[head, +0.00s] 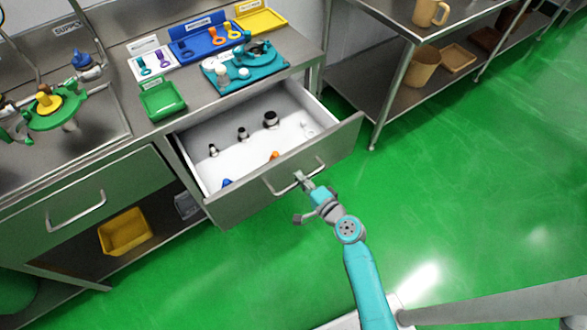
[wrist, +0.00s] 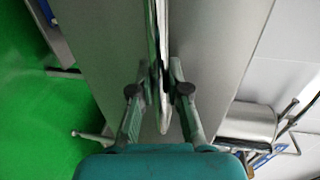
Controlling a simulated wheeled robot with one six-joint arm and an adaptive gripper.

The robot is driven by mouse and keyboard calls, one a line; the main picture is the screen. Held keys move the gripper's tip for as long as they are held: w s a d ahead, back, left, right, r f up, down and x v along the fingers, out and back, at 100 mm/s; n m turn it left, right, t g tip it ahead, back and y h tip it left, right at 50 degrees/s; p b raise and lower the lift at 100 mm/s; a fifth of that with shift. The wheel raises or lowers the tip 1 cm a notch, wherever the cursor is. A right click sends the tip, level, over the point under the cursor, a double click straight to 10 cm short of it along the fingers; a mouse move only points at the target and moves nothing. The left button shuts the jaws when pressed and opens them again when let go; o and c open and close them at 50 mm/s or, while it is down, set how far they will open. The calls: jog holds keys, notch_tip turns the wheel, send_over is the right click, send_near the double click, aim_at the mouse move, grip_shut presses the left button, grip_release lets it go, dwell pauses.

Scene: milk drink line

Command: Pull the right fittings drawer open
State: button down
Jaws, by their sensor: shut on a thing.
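The right fittings drawer (head: 285,178) stands pulled out from the steel counter in the head view, with its white inside showing. Several small fittings lie in it, dark, orange and blue. My gripper (head: 300,179) is at the drawer's bar handle (head: 282,189), on the front panel. In the wrist view my gripper (wrist: 160,92) has a finger on each side of the handle bar (wrist: 162,40) and is shut on it. The left drawer (head: 85,205) is closed.
The counter holds a green tray (head: 163,99), a blue tray (head: 190,50), a yellow tray (head: 262,20) and a teal fixture (head: 245,66). A yellow bin (head: 124,232) sits on the shelf below. Green floor (head: 480,180) is clear to the right.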

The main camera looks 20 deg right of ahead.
jog(key=shift+f+v, duration=0.2)
jog(key=shift+v, duration=0.8)
jog(key=c, duration=1.1)
grip_release()
jog(key=shift+c, duration=0.2)
jog(key=v, duration=1.2)
jog(key=shift+f, duration=0.15)
